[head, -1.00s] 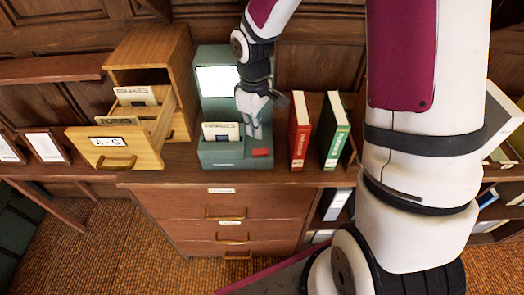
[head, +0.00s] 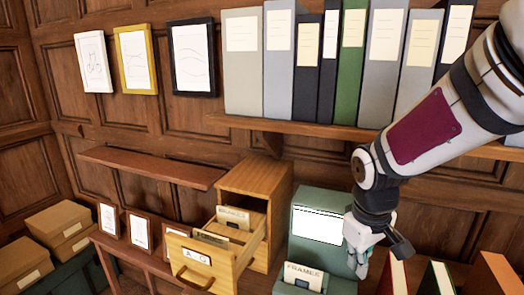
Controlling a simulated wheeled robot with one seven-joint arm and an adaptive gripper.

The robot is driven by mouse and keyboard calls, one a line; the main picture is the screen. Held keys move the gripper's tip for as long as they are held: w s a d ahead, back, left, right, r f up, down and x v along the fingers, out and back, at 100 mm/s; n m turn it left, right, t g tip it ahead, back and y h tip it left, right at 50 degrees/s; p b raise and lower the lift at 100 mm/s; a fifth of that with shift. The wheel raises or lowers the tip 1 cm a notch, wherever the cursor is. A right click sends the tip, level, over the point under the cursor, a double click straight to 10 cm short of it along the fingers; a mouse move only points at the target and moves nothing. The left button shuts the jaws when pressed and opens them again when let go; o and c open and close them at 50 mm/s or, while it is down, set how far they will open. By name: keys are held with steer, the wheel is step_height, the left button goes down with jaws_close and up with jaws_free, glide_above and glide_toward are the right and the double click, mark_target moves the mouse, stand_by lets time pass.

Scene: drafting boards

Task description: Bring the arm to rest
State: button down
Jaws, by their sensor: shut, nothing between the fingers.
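My gripper (head: 358,262) is at the lower right of the head view, fingers pointing down, shut and empty. It is in front of the right side of the green-grey card box (head: 310,196), which has a white panel on its face. A card labelled "FRAMES" (head: 303,275) stands in the front of that box. My fingertips appear near the box; whether they touch it I cannot tell. My arm comes in from the upper right.
A wooden cabinet (head: 262,180) with an open drawer (head: 197,262) holding cards stands left of the box. Red (head: 393,277) and green (head: 437,280) books stand to the right. A shelf (head: 300,127) of binders runs above; an empty shelf (head: 150,166) is at left.

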steer(key=s+a+r+m+t+y, duration=0.1)
steer(key=s+r+m+t, duration=0.2)
steer(key=s+r, duration=0.9)
steer(key=s+m, duration=0.2)
steer(key=s, duration=0.1)
steer(key=shift+t+b, duration=0.4)
